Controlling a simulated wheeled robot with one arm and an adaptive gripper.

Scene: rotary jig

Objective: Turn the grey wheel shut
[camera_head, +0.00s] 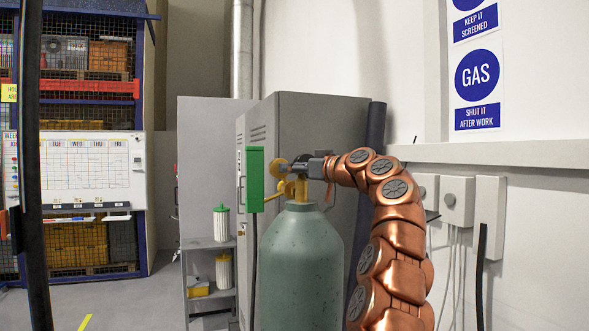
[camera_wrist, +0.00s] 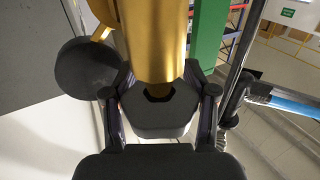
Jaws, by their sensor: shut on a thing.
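The grey wheel (camera_wrist: 162,118) shows in the wrist view as a dark, blunt-cornered knob at the end of a brass valve body (camera_wrist: 153,40). My gripper (camera_wrist: 160,92) has one finger on each side of the wheel and is shut on it. In the head view my gripper (camera_head: 317,168) reaches in from the right to the brass valve (camera_head: 300,190) on top of a grey-green gas cylinder (camera_head: 300,262). There the wheel is mostly hidden by my gripper. How far the wheel is turned cannot be told.
A round dark gauge (camera_wrist: 88,68) sits close beside my left finger in the wrist view. A green box (camera_head: 254,178) stands just left of the valve. A grey cabinet (camera_head: 300,115) is behind the cylinder. Wall boxes (camera_head: 457,200) are right of my arm.

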